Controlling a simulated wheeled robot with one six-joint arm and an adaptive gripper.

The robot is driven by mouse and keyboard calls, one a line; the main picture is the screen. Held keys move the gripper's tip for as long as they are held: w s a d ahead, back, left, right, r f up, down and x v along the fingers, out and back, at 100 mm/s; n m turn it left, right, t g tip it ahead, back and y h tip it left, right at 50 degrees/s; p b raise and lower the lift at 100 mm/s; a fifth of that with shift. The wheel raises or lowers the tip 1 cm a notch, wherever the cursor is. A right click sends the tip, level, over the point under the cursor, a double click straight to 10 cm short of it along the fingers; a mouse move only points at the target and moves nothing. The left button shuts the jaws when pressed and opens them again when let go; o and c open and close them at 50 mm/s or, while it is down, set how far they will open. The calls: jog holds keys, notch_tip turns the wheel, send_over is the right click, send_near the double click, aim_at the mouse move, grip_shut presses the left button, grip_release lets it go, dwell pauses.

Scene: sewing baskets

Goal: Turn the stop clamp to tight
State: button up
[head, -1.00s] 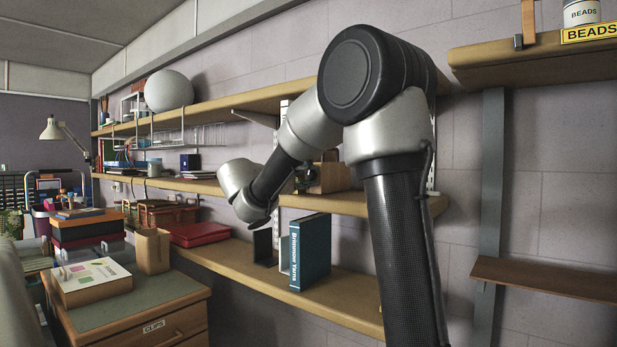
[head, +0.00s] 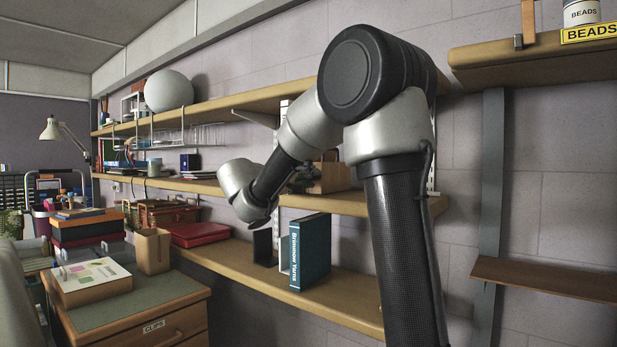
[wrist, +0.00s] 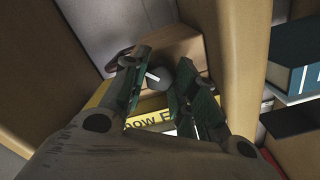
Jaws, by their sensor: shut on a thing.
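In the wrist view, my gripper (wrist: 158,86) has its two green-and-dark fingers closed in on a small dark grey knob (wrist: 163,75) with a white mark. I take this knob to be the stop clamp; the fingers hide much of it, so its exact setting cannot be read. It sits in front of a wooden block or box (wrist: 178,48). A yellow label (wrist: 150,120) with partly hidden black letters lies below and behind the fingers. In the head view my arm's wrist reaches toward the shelves, and the fingers and clamp cannot be clearly made out.
In the head view, a blue book (head: 310,252) stands on the lower shelf (head: 240,275). A wooden box (head: 330,177) is on the middle shelf. A red case (head: 200,235) lies to the left. The drawer cabinet (head: 150,310) stands in front at left.

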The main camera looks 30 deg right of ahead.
jog(key=m, duration=0.3)
jog(key=shift+m, duration=0.3)
jog(key=shift+m, duration=0.4)
jog(key=m, duration=0.2)
jog(key=shift+m, duration=0.3)
